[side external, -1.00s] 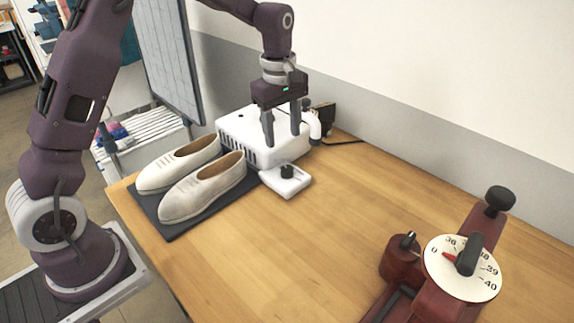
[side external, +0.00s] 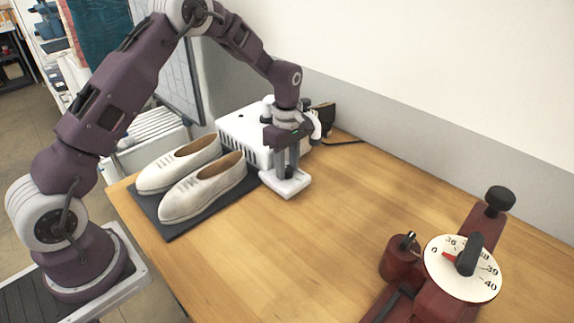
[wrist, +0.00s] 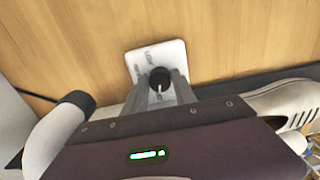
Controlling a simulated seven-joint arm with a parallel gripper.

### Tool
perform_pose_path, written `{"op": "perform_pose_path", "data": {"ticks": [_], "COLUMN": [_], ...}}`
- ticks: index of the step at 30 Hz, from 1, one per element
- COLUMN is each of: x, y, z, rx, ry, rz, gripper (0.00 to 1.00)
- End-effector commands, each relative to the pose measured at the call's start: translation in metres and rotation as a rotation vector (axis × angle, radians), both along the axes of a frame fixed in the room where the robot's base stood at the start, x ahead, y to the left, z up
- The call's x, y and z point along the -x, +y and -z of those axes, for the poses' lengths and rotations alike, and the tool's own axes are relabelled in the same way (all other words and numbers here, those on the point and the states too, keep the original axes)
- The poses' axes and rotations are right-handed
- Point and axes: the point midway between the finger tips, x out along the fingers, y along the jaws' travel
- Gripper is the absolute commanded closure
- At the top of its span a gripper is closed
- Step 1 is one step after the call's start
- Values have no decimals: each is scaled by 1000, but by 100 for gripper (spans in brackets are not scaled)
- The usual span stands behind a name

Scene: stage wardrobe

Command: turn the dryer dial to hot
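The dryer dial is a small black knob (wrist: 160,78) with a white pointer line, on a white control plate (wrist: 137,62). In the wrist view the line points down the picture, towards my gripper's body. The plate has small grey marks, too small to read. In the side view the plate (side external: 291,188) sits at the front of the white dryer box (side external: 232,138). My gripper (wrist: 161,86) is over the plate, with one finger on each side of the knob. The gaps are very small, and I cannot tell whether the fingers touch it. The side view shows the fingers (side external: 286,166) pointing down.
A pair of pale shoes (side external: 203,188) stands on a dark mat (side external: 178,233) left of the plate. A red device with a numbered white dial (side external: 452,282) is at the front right. The wooden table (side external: 340,220) between is clear. A wall runs behind.

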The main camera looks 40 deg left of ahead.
Motion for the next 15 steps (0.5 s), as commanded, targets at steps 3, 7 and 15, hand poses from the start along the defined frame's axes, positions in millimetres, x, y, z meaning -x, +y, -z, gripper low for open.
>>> {"op": "perform_pose_path", "data": {"ticks": [3, 7, 15], "x": [0, 0, 0], "y": [0, 0, 0], "z": [0, 0, -1], "rx": [0, 0, 0], "ry": [0, 0, 0], "rz": [0, 1, 52], "gripper": [93, 100, 100]}}
